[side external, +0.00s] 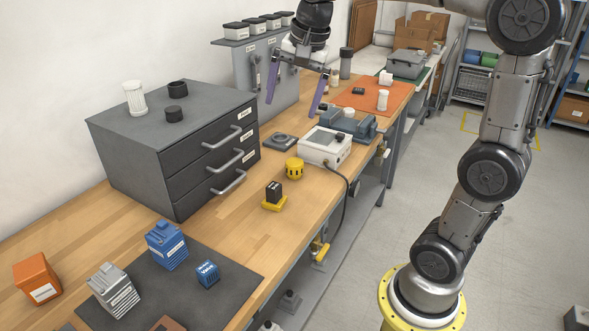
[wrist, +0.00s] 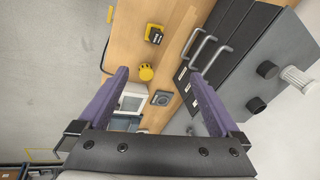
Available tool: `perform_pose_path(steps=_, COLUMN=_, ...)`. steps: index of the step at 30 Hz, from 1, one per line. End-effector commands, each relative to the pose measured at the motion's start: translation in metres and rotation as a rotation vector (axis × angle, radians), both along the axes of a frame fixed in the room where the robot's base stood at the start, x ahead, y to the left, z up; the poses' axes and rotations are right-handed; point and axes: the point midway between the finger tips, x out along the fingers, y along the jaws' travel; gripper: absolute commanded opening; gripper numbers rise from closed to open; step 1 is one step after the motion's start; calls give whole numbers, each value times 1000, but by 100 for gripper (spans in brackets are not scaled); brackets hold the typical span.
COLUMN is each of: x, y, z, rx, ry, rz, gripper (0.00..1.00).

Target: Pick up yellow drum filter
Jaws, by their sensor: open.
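A small round yellow drum filter (side external: 294,168) stands on the wooden bench, just left of a white box-shaped device, in the side external view. It also shows in the wrist view (wrist: 146,72), lying between the two finger lines and beyond the tips. My gripper (side external: 296,106) has purple fingers, spread wide and empty, pointing down. It hangs well above the bench, over the area behind the white device. In the wrist view my gripper (wrist: 159,75) frames the bench with nothing between its fingers.
A grey drawer cabinet (side external: 151,150) with protruding handles stands left of the filter. The white device (side external: 325,146) is close on its right, with a cable over the bench edge. A black block on a yellow base (side external: 274,196) sits nearer the camera.

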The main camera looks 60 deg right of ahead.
Motion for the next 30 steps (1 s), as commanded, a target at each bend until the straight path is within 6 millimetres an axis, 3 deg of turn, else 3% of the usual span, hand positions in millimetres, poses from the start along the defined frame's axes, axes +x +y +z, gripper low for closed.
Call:
perform_pose_path(steps=1, x=19, y=-17, z=-8, rx=18, ry=29, rz=-71, gripper=99)
perform_pose_path(steps=6, x=65, y=-73, z=-43, rx=70, ry=108, rz=-272, gripper=99)
perform_pose_path(steps=10, x=86, y=-114, z=-80, rx=94, ry=169, rz=-360, gripper=99)
perform_pose_path(steps=15, x=90, y=-149, z=-124, rx=119, ry=238, rz=-419, gripper=99)
perform_pose_path(steps=20, x=84, y=-162, z=-146, rx=134, ry=275, rz=-447, gripper=99)
perform_pose_path(steps=30, x=83, y=-161, z=-202, rx=134, ry=274, rz=-445, gripper=99)
